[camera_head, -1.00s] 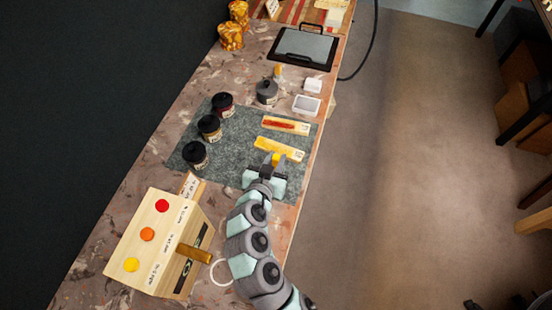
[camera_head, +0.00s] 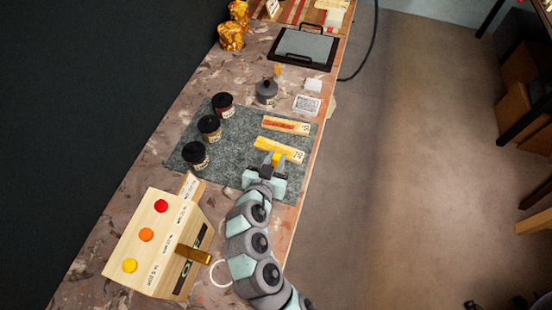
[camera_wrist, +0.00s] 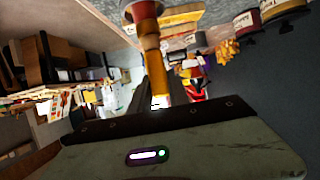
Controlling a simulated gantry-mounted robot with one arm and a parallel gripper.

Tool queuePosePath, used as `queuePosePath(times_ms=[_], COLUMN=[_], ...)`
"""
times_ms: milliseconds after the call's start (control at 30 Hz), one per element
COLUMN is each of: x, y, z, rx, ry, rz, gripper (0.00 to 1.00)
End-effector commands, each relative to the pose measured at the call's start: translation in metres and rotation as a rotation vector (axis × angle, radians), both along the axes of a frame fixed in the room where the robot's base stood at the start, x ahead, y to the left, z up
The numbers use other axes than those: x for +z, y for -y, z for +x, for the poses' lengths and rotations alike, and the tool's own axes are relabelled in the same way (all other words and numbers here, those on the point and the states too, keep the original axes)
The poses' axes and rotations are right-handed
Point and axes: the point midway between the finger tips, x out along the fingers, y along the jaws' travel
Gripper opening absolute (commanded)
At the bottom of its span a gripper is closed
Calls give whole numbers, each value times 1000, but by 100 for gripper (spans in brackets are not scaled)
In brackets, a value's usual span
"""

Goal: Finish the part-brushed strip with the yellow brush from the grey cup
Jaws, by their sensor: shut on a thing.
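My gripper (camera_head: 271,160) is at the near side of the lower strip (camera_head: 291,156), which has yellow colour along it. It is shut on the yellow brush (camera_wrist: 151,52), whose gold-yellow shaft rises between the fingers in the wrist view, with a reddish part at the top of the picture. In the head view a bit of yellow shows beside the fingertips. I cannot tell whether the brush tip touches the strip. A second strip (camera_head: 286,124) with a red band lies just beyond. The grey cup (camera_head: 266,91) stands farther back on the bench.
Three dark-lidded jars (camera_head: 210,128) stand along the left of the grey mat (camera_head: 232,170). A wooden box with red, orange and yellow buttons (camera_head: 147,235) is at near left. White blocks (camera_head: 306,104) and a black-framed tray (camera_head: 304,47) lie farther back. The bench edge is close on the right.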

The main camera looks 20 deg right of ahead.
Motion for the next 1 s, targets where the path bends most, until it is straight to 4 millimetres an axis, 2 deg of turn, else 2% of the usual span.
queuePosePath(times_ms=[433,1000], x=[-2,47], y=[0,0], z=[-1,0], rx=[-2,-1], ry=[-7,-2], rz=[5,2], gripper=[0,0])
